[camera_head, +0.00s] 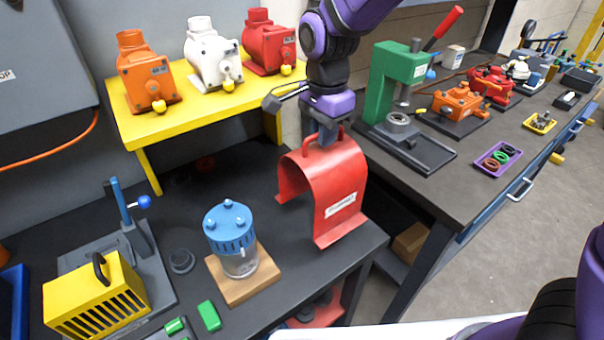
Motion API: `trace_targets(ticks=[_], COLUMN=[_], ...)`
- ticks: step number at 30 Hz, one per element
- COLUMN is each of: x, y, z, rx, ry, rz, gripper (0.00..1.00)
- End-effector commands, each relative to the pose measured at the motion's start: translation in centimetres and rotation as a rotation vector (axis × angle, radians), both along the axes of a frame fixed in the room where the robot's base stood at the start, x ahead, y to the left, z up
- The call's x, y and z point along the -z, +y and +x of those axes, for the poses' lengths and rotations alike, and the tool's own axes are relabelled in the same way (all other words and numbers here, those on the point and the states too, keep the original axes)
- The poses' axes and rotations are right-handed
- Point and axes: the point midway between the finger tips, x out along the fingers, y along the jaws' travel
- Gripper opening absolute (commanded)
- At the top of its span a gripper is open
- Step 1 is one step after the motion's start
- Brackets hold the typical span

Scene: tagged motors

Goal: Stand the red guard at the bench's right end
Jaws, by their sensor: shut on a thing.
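The red guard (336,190) is a curved, arch-shaped cover with a white label on its side and a handle on top. It is upright at the right end of the near dark bench (290,254). My gripper (327,138) comes down from above and is shut on the guard's handle. The fingertips are partly hidden by the handle. I cannot tell whether the guard's lower edges touch the bench top.
A blue-capped motor (231,238) on a wooden block stands left of the guard. A yellow shelf (199,105) behind bears orange, white and red motors. A green press (397,80) stands on the other bench to the right, beyond a gap. A yellow vented cover (97,299) sits front left.

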Motion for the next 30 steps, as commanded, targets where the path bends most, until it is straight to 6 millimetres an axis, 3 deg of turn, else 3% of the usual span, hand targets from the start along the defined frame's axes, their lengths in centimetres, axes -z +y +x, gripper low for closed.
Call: trace_targets(ticks=[7,16,24,30], x=[3.7,5.5,8.3,8.5], y=[0.0,0.0,0.0,0.0], z=[0.0,0.0,0.0,0.0], rx=[0.000,0.000,0.000,0.000], ry=[0.001,0.000,0.000,-0.002], rz=[-0.001,0.000,0.000,0.001], gripper=[0.00,0.00,0.00,0.00])
